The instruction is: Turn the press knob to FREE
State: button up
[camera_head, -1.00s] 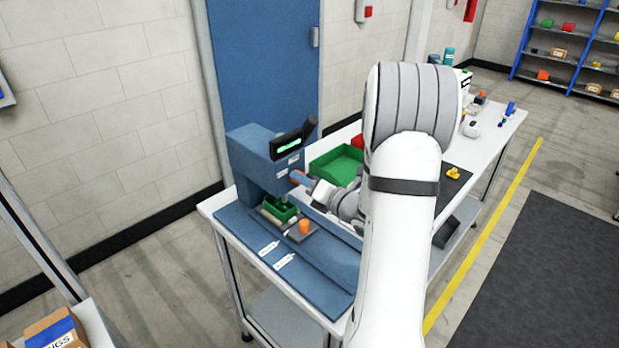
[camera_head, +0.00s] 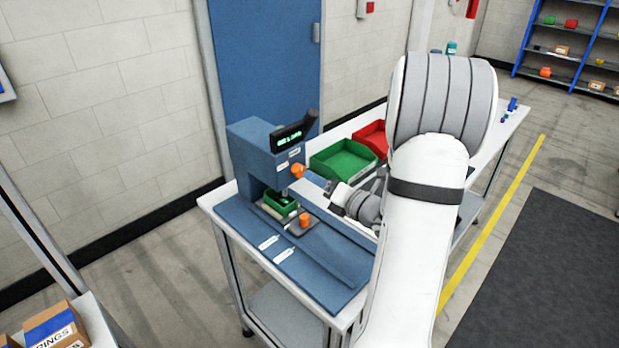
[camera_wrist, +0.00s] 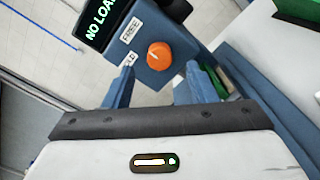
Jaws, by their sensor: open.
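The press (camera_head: 252,150) is a blue machine at the left end of the bench. Its orange knob (camera_head: 298,171) is on the right side of the press head and is round in the wrist view (camera_wrist: 160,56). A white FREE label (camera_wrist: 131,30) is up and left of the knob. A second label (camera_wrist: 128,60), partly covered, is left of it. A pale mark on the knob seems to lean toward FREE, but is too small to be sure. My gripper (camera_wrist: 163,82) is open, its blue fingers apart, with the knob beyond the gap and clear of them.
The press display (camera_wrist: 103,18) reads "NO LOA", cut off. A small green tray (camera_head: 281,208) sits under the press, beside an orange cylinder (camera_head: 305,219). A green bin (camera_head: 343,160) and a red bin (camera_head: 372,137) stand behind my wrist.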

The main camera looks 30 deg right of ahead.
jog(key=v, duration=0.2)
jog(key=shift+s+d, duration=0.1)
jog(key=shift+s, duration=0.15)
